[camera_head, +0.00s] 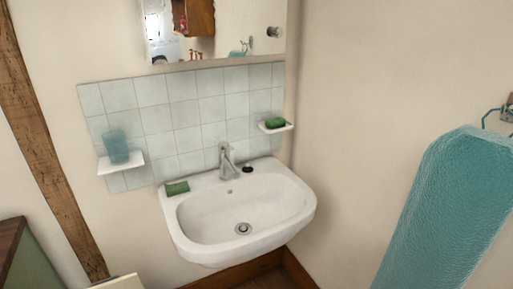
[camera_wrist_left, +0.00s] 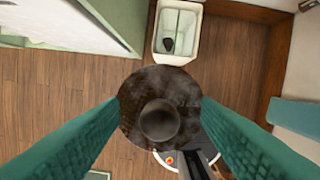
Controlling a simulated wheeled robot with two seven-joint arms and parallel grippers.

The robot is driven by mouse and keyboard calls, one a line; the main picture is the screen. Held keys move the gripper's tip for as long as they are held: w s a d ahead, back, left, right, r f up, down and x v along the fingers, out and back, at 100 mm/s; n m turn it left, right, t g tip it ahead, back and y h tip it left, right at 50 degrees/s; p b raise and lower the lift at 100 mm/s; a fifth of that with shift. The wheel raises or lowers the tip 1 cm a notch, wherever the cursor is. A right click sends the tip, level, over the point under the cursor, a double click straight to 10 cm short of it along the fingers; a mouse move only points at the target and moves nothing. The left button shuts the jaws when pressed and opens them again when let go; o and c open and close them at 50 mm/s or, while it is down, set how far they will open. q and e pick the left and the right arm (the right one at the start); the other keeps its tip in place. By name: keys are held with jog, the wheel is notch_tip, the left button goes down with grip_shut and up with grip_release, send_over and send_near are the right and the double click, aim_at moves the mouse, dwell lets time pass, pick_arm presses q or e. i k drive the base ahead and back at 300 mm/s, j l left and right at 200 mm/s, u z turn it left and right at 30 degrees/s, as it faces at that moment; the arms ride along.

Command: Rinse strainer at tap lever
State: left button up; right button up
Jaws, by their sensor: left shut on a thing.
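My left gripper (camera_wrist_left: 160,102) shows only in the left wrist view. Its two teal fingers are shut on a dark, mottled round strainer (camera_wrist_left: 137,92) with a round knob in its middle, held above the wooden floor. In the head view, the chrome tap lever (camera_head: 224,149) tops the tap (camera_head: 228,168) at the back of the white sink (camera_head: 180,225). The basin looks empty, with a round drain (camera_head: 243,228) at its bottom. No water stream shows. My right gripper is in neither view.
A green sponge-like block (camera_head: 177,188) and small black item (camera_head: 247,169) sit on the sink rim. Wall shelves hold a cup (camera_head: 116,146) and green soap (camera_head: 275,122). A teal towel (camera_head: 445,215) hangs right. A white bin (camera_wrist_left: 179,54) stands on the floor.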

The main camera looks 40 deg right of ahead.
aim_at(223, 145)
jog(key=z, duration=0.9)
jog(key=i+l+z, duration=0.2)
jog(key=i+l, duration=0.65)
jog(key=l, duration=0.1)
